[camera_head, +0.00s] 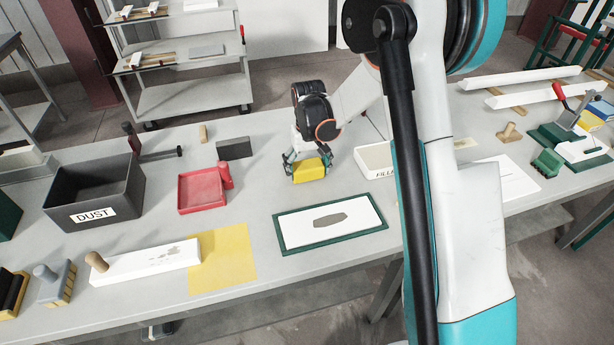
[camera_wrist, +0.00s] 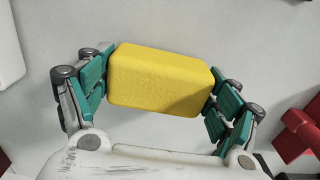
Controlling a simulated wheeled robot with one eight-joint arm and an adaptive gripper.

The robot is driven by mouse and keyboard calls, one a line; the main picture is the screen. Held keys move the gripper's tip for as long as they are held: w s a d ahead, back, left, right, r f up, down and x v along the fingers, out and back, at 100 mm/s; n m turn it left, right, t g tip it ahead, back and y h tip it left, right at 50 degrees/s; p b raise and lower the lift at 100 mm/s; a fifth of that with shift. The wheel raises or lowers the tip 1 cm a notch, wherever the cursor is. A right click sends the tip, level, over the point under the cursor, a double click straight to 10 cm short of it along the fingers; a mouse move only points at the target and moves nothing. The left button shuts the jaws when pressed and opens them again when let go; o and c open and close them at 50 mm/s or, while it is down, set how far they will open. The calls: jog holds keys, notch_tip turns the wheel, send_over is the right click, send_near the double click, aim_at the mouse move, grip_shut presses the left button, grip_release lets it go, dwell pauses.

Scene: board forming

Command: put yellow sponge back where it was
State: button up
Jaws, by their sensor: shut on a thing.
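The yellow sponge (camera_head: 310,170) is a small block near the middle of the grey table, behind the green-framed board. My gripper (camera_head: 307,167) is around it. In the wrist view the sponge (camera_wrist: 160,80) sits crosswise between the teal finger pads of my gripper (camera_wrist: 161,85), which touch both its ends. The gripper is shut on it. Whether the sponge rests on the table or hangs just above it, I cannot tell.
The red tray (camera_head: 202,190) lies left of the sponge, with a dark grey block (camera_head: 234,148) behind it. The FILLER tray (camera_head: 376,160) is close on the right. The green-framed board (camera_head: 331,246) is in front. A yellow sheet (camera_head: 225,260) and the DUST bin (camera_head: 95,195) lie further left.

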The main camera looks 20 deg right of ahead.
jog(key=shift+f, duration=0.3)
jog(key=o, duration=1)
jog(key=shift+r, duration=0.1)
notch_tip(320, 180, up, 12)
jog(key=shift+f, duration=0.1)
